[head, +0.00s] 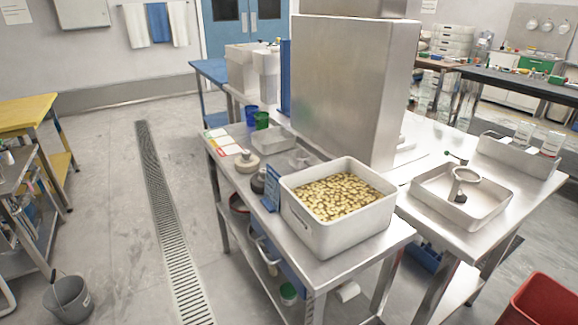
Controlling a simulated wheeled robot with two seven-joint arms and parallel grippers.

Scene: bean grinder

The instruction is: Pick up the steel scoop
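I cannot make out a steel scoop for certain. A pale bin (335,235) full of yellowish beans (340,196) stands at the front of the steel table, and no scoop shows on the beans. A small greyish cup-like thing (300,158) sits behind the bin; it is too small to tell what it is. A grey ring-shaped piece (466,176) with a dark part below stands in a shallow steel tray (432,204) on the right. Neither of my grippers is in view.
A large steel box (345,90) rises behind the bin. A small metal pan (272,140), blue cup (252,115), green cup (261,121) and blue sign (271,188) stand left. A deep tray (515,155) is at right. The floor left is open around a drain grate (165,220).

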